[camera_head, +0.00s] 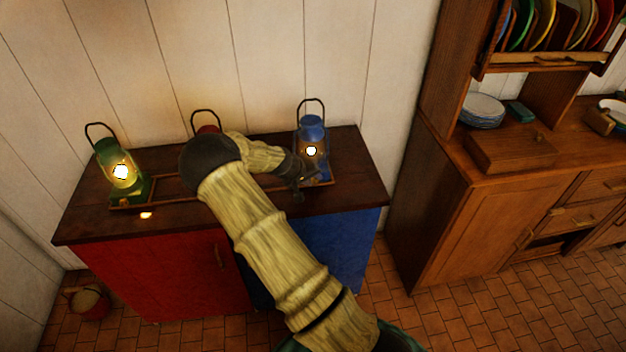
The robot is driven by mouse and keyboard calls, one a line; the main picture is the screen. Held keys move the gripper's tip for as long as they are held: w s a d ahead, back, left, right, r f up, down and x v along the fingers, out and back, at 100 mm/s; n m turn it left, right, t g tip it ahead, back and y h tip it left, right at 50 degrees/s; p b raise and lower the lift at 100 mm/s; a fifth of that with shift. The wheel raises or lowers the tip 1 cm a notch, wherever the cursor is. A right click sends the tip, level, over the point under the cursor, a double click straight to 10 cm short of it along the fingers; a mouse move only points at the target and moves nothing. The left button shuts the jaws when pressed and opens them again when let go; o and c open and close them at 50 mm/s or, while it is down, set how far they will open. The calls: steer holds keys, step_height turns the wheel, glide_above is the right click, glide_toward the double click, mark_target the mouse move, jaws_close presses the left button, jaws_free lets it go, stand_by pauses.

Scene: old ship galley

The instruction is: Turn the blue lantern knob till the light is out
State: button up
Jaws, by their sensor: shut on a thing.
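The blue lantern (312,128) stands upright at the right end of the dark wooden cabinet top (347,150). A bright light glows in its glass. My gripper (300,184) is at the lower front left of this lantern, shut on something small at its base. That place fits the knob, but the knob itself is hidden by my gripper and too small to make out. My arm reaches up from the bottom of the view and bends right to the lantern.
A lit green lantern (118,165) stands at the left end. A red lantern (207,129) is mostly hidden behind my arm. A wooden dresser (470,225) with plates (482,110) stands at the right. A bucket (90,302) sits on the tiled floor at lower left.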

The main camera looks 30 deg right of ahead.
steer(key=shift+a+f+h+b, duration=0.15)
steer(key=shift+h+b, duration=0.2)
steer(key=shift+h, duration=0.25)
steer(key=o, duration=1)
steer(key=shift+s, duration=0.1)
steer(key=shift+d+r+m+y+p, duration=0.2)
steer(key=shift+y+p, duration=0.35)
steer(key=shift+y, duration=0.25)
steer(key=shift+d+r+m+y+p, duration=0.15)
steer(key=shift+y+p, duration=0.35)
steer(key=shift+y, duration=0.3)
steer(key=shift+d+t+y, duration=0.25)
steer(key=shift+t+y, duration=0.15)
steer(key=shift+y, duration=0.8)
steer(key=shift+s+d+f+m+t+y+b, duration=0.15)
steer(key=shift+m+t+y+b, duration=0.1)
steer(key=shift+y, duration=0.4)
steer(key=shift+d+r+m+t+y+b, duration=0.1)
steer(key=shift+m+t+y, duration=0.1)
steer(key=shift+y, duration=0.45)
